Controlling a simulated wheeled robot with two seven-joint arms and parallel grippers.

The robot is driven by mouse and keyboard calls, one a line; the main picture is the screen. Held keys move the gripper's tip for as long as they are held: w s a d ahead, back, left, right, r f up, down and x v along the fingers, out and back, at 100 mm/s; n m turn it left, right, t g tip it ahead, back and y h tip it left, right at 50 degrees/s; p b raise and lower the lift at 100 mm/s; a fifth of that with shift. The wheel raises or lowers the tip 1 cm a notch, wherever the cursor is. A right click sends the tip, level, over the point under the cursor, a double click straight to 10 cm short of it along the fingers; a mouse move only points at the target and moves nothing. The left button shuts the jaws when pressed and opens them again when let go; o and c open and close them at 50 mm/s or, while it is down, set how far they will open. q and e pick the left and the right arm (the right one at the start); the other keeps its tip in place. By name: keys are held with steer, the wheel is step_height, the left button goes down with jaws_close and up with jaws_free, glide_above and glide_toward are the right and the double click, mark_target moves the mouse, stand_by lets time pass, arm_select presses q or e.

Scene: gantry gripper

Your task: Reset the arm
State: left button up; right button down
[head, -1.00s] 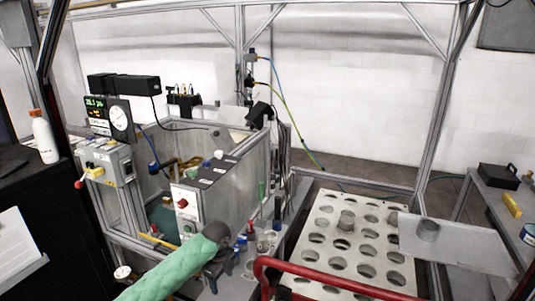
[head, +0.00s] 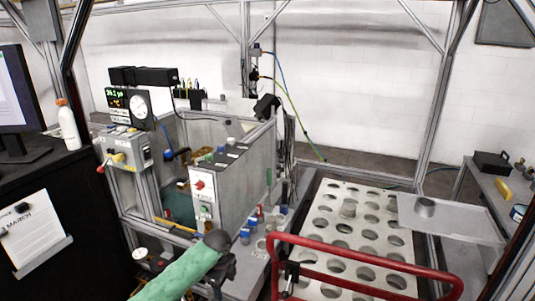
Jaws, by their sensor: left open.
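My left arm, in a green sleeve, comes in from the bottom edge of the head view. Its dark wrist bends down at the end, and my left gripper (head: 219,280) hangs below it, open. It is small and dark here, and no object shows between its fingers. It is in front of the grey machine box (head: 213,190), near the lower middle of the picture. My right arm and gripper are not in view.
A red rail (head: 360,257) crosses the lower right, in front of a white plate with round holes (head: 330,213). A black cabinet with a white bottle (head: 68,126) stands left. Frame posts surround the machine.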

arm_select(q)
steer(key=s+d+f+n+t+h, duration=0.1)
steer(key=s+f+n, duration=0.4)
steer(key=s+f, duration=0.5)
steer(key=s+f+n+h, duration=0.1)
steer(key=s+f+n, duration=0.4)
steer(key=f, duration=1)
steer(key=s+a+f+n, duration=0.1)
steer(key=s+f+n, duration=0.2)
steer(key=s+f, duration=0.3)
steer(key=s+a+f+n+y, duration=0.1)
steer(key=s+f+n, duration=0.3)
steer(key=s, duration=1)
steer(key=s+a+f+n, duration=0.3)
steer(key=s+f, duration=0.5)
steer(key=s, duration=0.2)
steer(key=shift+f+y, duration=0.2)
steer(key=shift+y, duration=0.2)
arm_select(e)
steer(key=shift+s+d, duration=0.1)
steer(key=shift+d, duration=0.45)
arm_select(q)
steer(key=shift+a, duration=0.1)
